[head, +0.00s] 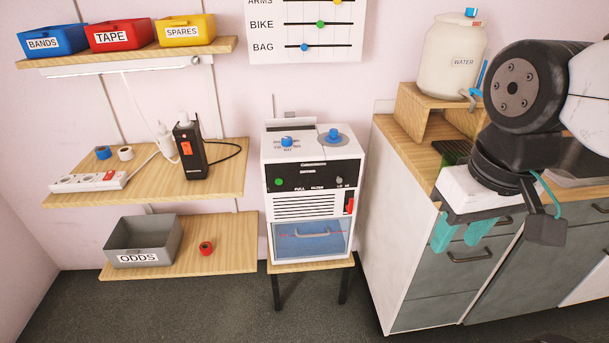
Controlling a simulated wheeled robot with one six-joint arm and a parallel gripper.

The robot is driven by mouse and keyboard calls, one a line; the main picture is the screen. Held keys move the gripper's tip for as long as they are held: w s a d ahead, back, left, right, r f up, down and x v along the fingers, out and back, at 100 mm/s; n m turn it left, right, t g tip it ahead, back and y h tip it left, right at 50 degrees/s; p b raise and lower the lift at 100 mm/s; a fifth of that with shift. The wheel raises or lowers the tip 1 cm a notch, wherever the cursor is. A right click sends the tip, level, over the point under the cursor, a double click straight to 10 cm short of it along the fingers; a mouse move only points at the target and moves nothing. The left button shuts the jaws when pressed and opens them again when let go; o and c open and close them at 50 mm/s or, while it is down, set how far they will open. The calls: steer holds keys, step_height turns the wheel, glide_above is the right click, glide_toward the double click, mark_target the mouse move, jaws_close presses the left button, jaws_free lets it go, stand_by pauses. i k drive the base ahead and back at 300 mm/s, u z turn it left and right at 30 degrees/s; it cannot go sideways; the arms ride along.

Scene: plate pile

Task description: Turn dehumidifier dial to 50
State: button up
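The dehumidifier (309,238) is a white box with a black front panel, a grille and a blue water tank, standing on a small wooden stool. Two blue knobs sit on its top: the left knob (287,141) and the right knob (333,134). Markings around them are too small to read, so I cannot tell either setting. My gripper (460,236) hangs at the right in front of the counter, away from the dehumidifier. Its two teal fingers point down with a gap between them, and nothing shows in the gap.
A wooden counter (408,137) with grey drawers stands right of the dehumidifier, bearing a water jug (452,60) on a stand. Wall shelves at left hold bins, a power strip (88,181) and a black device (190,150). Bare floor (190,310) lies in front.

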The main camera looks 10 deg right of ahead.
mark_target(287, 141)
steer(key=k, duration=0.6)
steer(key=u, duration=0.95)
steer(key=i, duration=1.2)
steer(key=z, duration=0.7)
steer(key=i, duration=0.4)
steer(key=z, duration=0.4)
